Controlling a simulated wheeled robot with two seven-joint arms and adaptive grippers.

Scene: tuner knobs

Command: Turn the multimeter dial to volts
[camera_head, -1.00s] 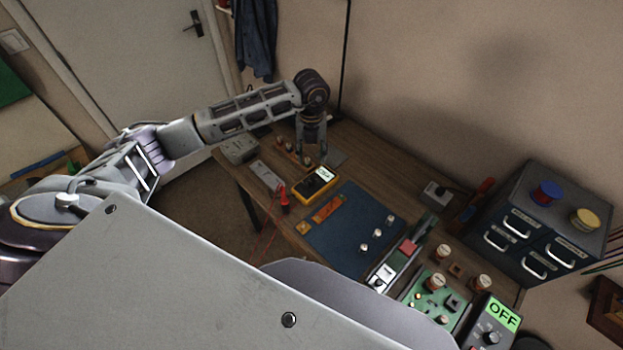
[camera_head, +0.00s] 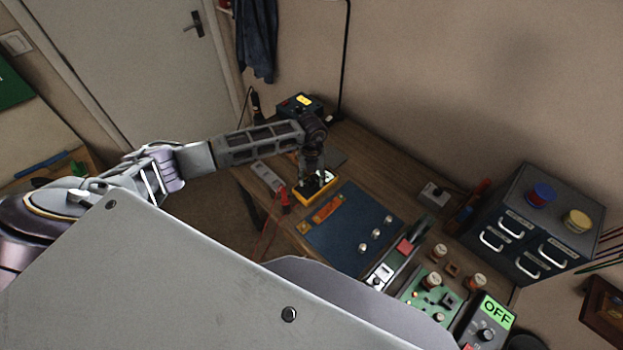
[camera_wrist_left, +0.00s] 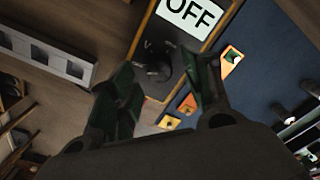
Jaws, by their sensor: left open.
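The yellow-edged multimeter (camera_head: 300,197) lies on the wooden bench beside the blue mat; my left gripper (camera_head: 312,180) is over it and hides most of it. In the left wrist view the multimeter (camera_wrist_left: 208,40) shows a white display reading OFF. Its round black dial (camera_wrist_left: 156,65) stands below the display. My left gripper (camera_wrist_left: 160,95) is open, its two fingers apart, with the dial just ahead between and beyond the tips. I cannot tell whether a finger touches it. My right gripper does not show.
The blue mat (camera_head: 345,250) holds an orange strip and several small knobs. A red probe (camera_head: 285,197) stands left of the multimeter. A white strip (camera_head: 268,177) lies behind it. A grey drawer cabinet (camera_head: 540,220) stands at the right.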

